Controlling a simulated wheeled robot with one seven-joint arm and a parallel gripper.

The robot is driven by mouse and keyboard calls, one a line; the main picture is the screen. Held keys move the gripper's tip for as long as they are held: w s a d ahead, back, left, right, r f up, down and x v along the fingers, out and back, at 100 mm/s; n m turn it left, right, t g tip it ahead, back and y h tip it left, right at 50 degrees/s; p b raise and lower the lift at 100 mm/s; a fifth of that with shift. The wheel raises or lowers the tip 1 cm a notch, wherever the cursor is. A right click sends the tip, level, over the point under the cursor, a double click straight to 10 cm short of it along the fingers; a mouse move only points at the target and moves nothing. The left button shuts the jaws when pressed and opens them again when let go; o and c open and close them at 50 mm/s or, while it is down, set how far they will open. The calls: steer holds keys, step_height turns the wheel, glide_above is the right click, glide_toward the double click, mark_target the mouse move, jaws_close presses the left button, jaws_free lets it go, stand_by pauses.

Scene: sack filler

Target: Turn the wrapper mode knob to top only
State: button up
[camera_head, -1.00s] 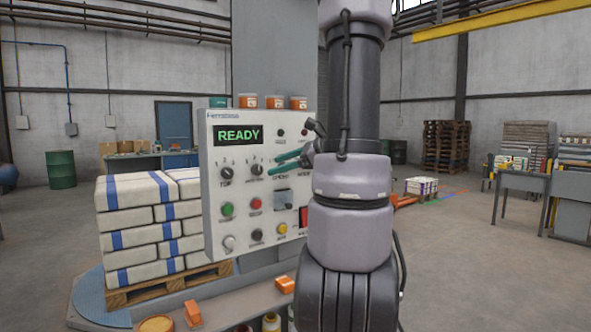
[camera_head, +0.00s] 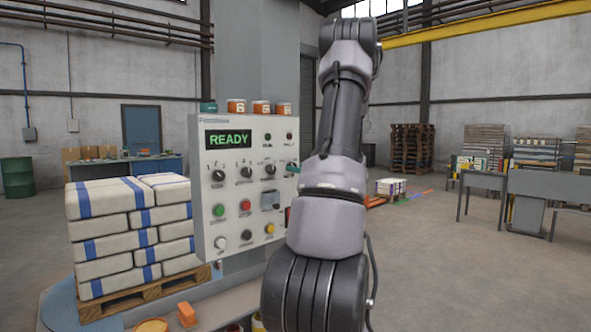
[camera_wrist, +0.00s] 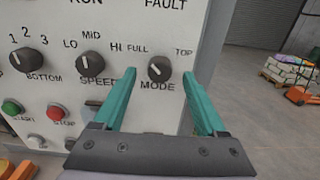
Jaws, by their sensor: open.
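The mode knob (camera_wrist: 159,69) is a round black knob on the white panel in the wrist view, with FULL at its upper left and TOP at its upper right. Its pale mark points up and left, toward FULL. My gripper (camera_wrist: 159,74) is open, its teal fingers on either side of the knob in this view. I cannot tell whether they touch it or how far off they are.
The speed knob (camera_wrist: 90,65) and bottom knob (camera_wrist: 22,60) sit left of the mode knob. A green start button (camera_wrist: 12,108) and red stop button (camera_wrist: 56,110) are below. Stacked sacks (camera_head: 105,215) stand left of the panel. Open floor lies to the right.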

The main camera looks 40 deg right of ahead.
steer(key=shift+w+a, duration=0.1)
steer(key=shift+w, duration=0.95)
jaws_close()
